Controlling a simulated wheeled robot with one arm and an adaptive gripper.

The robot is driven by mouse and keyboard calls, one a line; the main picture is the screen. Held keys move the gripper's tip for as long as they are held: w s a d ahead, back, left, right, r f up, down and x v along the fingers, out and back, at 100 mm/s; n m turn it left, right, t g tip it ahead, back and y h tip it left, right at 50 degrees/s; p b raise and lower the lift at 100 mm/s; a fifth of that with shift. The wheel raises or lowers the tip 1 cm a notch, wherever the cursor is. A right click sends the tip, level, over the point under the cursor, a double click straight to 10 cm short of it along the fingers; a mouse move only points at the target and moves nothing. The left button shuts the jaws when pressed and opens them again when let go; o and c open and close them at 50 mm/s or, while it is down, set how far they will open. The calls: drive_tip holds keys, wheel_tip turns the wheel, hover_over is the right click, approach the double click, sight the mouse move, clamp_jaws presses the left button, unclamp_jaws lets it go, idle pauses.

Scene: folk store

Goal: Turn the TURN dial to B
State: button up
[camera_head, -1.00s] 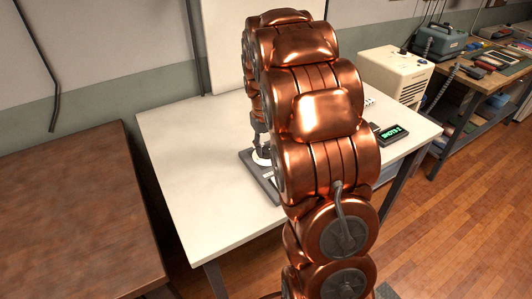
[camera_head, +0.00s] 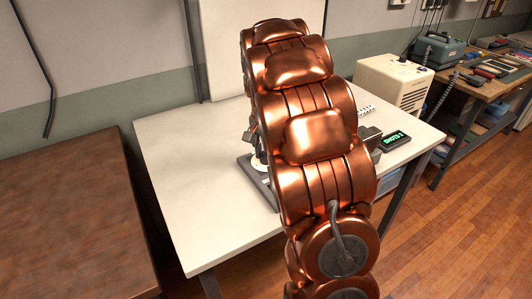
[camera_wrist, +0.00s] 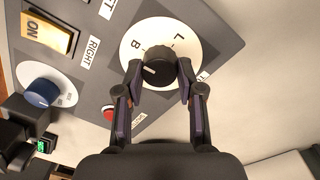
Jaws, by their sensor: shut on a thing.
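In the wrist view, a black round knob (camera_wrist: 158,68) stands on a white disc (camera_wrist: 186,35) with the letters L and B. My gripper (camera_wrist: 160,78) is shut on the knob, one finger on each side. The disc sits on a dark grey panel (camera_wrist: 225,20), which shows partly in the head view (camera_head: 248,166) on the white table. Some print near the disc's lower rim is partly hidden by my fingers. My arm hides most of the gripper and panel in the head view.
The panel also has a lit ON switch (camera_wrist: 47,33), a blue knob (camera_wrist: 42,92) and a red button (camera_wrist: 109,113). A green-lit SHOTS display (camera_head: 394,140) and a cream machine (camera_head: 392,85) stand to the right. The white table (camera_head: 180,165) is clear on its left.

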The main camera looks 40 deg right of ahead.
drive_tip(key=shift+m, duration=0.3)
idle(0.4)
drive_tip(key=o, duration=1.1)
drive_tip(key=shift+o, duration=0.2)
wheel_tip(320, 180, up, 12)
drive_tip(key=shift+w+a, duration=0.15)
drive_tip(key=shift+w, duration=0.1)
